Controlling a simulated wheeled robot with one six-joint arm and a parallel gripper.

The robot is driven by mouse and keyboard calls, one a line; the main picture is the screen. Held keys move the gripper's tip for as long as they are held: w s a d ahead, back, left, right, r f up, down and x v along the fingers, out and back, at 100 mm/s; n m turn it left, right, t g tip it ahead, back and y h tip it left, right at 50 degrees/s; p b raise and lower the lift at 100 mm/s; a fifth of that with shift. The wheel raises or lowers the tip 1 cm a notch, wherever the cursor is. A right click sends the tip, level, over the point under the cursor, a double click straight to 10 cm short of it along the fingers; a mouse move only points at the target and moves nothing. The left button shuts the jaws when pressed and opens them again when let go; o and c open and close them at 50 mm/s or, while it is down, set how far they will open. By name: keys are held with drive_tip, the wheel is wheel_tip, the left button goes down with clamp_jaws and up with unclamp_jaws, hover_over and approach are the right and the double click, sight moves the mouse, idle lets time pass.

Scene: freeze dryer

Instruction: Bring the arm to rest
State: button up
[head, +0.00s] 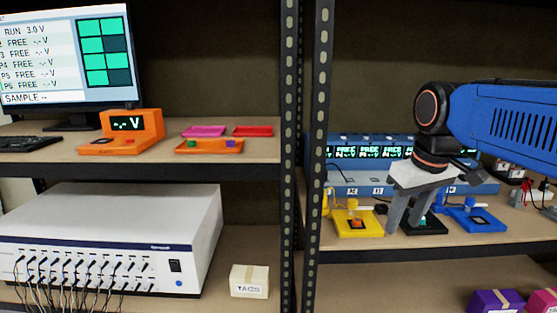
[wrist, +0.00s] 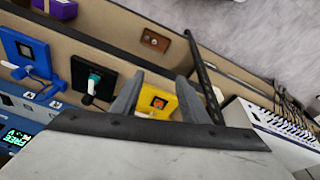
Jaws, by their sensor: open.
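My gripper (head: 407,213) is at the right shelf in the head view, pointing down in front of the blue instrument rack. Its two grey fingers are apart with nothing seen between them. In the wrist view, my gripper (wrist: 155,95) shows its fingers spread on either side of a yellow fixture (wrist: 150,92), which lies beyond them. The yellow fixture (head: 357,224) is left of the fingers in the head view and holds a small orange-marked piece. A black fixture (head: 425,227) is partly hidden behind the fingers. My blue arm reaches in from the right.
A blue fixture (head: 474,218) stands right of the black one. The blue rack (head: 370,150) is behind. A metal shelf post (head: 319,140) stands to the left. The left shelf holds a monitor (head: 60,55), an orange meter (head: 130,125) and an orange tray (head: 209,147).

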drive_tip(key=s+d+f+m+t, duration=0.1)
drive_tip(key=s+f+m+t, duration=0.1)
drive_tip(key=s+f, duration=1.1)
wheel_tip(320, 180, down, 3)
drive_tip(key=shift+s+d+r+m, duration=0.2)
drive_tip(key=shift+d+m, duration=0.2)
drive_tip(key=shift+m, duration=0.2)
